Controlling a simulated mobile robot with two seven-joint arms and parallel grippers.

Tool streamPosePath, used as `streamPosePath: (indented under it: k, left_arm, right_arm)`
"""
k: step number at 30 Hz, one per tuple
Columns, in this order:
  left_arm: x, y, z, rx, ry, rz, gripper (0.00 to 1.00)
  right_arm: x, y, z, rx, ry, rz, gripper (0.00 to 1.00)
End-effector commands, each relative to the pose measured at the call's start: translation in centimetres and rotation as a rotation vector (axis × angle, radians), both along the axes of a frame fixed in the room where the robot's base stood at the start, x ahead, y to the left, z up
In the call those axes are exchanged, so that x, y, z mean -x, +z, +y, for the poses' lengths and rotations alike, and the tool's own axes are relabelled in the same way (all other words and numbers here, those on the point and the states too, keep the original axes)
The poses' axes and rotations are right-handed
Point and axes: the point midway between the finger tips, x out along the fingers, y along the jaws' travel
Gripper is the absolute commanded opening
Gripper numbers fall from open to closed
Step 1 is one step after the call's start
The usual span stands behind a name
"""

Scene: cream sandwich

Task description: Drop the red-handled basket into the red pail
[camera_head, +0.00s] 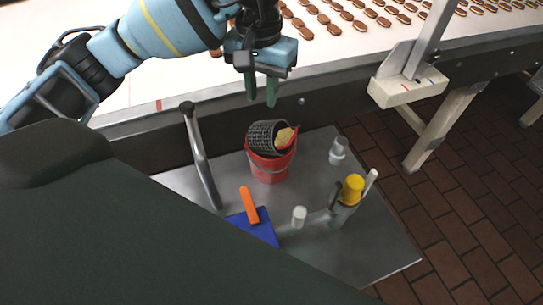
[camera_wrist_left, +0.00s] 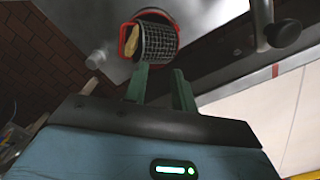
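The red pail (camera_head: 268,170) stands on a grey metal shelf below the conveyor. The dark mesh basket (camera_head: 262,138) sits tilted in the pail's mouth, with its upper part above the rim. A red piece, seemingly its handle (camera_head: 294,138), shows at its right beside a yellow-tan item (camera_head: 285,136). In the left wrist view the mesh basket (camera_wrist_left: 158,42) is beyond the fingertips, with red around it. My left gripper (camera_head: 262,98) is above and apart from the basket, its fingers parted and empty. How deep the basket sits is hidden. My right gripper is not in view.
The conveyor (camera_head: 330,55) carries rows of brown biscuits. A bent metal post (camera_head: 200,155) rises left of the pail. A clear cup (camera_head: 338,150), a yellow-topped bottle (camera_head: 350,190), a white cylinder (camera_head: 299,216) and a blue item with an orange handle (camera_head: 250,205) are nearby.

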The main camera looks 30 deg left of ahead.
Motion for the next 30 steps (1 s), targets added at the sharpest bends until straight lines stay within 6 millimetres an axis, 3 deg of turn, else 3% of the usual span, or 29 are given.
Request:
streamPosePath:
  k: [11, 21, 30]
  left_arm:
    - [0.0, 0.5, 0.0, 0.0, 0.0, -0.001, 0.3]
    - [0.0, 5.8, 0.0, 0.0, 0.001, -0.007, 0.3]
    - [0.0, 7.8, 0.0, 0.0, 0.0, 0.0, 0.3]
  right_arm:
    - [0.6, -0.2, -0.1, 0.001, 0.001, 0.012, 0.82]
    - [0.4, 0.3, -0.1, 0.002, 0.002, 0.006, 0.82]
    - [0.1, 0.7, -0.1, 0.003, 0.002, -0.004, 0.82]
